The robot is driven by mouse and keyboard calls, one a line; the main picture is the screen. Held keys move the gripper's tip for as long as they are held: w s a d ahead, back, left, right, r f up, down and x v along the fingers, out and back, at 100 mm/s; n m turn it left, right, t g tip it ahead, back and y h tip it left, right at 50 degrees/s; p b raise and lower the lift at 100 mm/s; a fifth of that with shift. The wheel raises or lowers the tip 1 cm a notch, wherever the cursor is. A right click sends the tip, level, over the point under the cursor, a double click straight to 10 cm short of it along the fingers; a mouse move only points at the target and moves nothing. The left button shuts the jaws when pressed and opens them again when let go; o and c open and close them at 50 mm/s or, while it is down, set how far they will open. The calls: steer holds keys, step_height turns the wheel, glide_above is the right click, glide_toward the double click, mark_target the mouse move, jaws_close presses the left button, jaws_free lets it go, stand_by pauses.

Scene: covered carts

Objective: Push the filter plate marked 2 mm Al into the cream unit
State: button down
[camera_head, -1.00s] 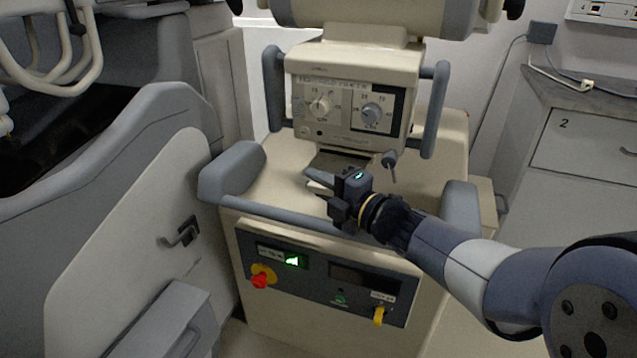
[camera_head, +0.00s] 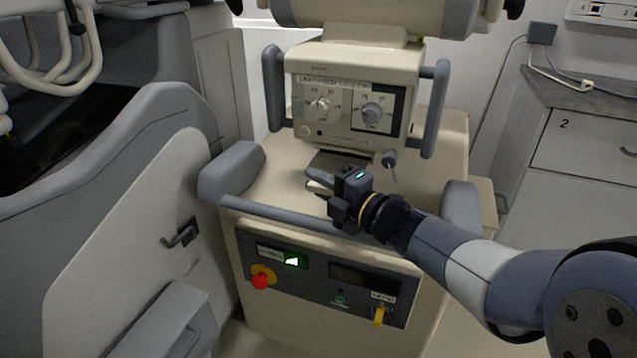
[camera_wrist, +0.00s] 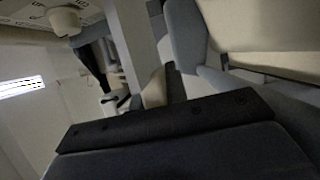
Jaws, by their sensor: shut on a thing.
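The cream unit (camera_head: 342,142) has two dials and stands over the cream cart. A thin flat plate (camera_head: 322,187) shows at my gripper's fingers, just below the unit's underside; it looks like the filter plate, but no marking can be read. My gripper (camera_head: 320,179) is shut on it, reaching in from the right. The gripper hides much of the plate, and I cannot tell how far it sits in the unit. In the wrist view a dark part of my own gripper fills the bottom; the fingertips and plate do not show.
Upright grey handles (camera_head: 272,88) flank the unit, and a small knob (camera_head: 389,158) hangs below its right side. A grey rail (camera_head: 285,219) crosses the cart's front. A grey covered cart (camera_head: 120,220) stands left, a drawer cabinet (camera_head: 575,140) right.

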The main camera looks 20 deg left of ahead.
mark_target(328, 168)
steer(key=shift+w+d+p, duration=0.2)
steer(key=shift+w+p, duration=0.3)
steer(key=shift+w, duration=2.05)
steer(key=c, duration=1.3)
jaws_free()
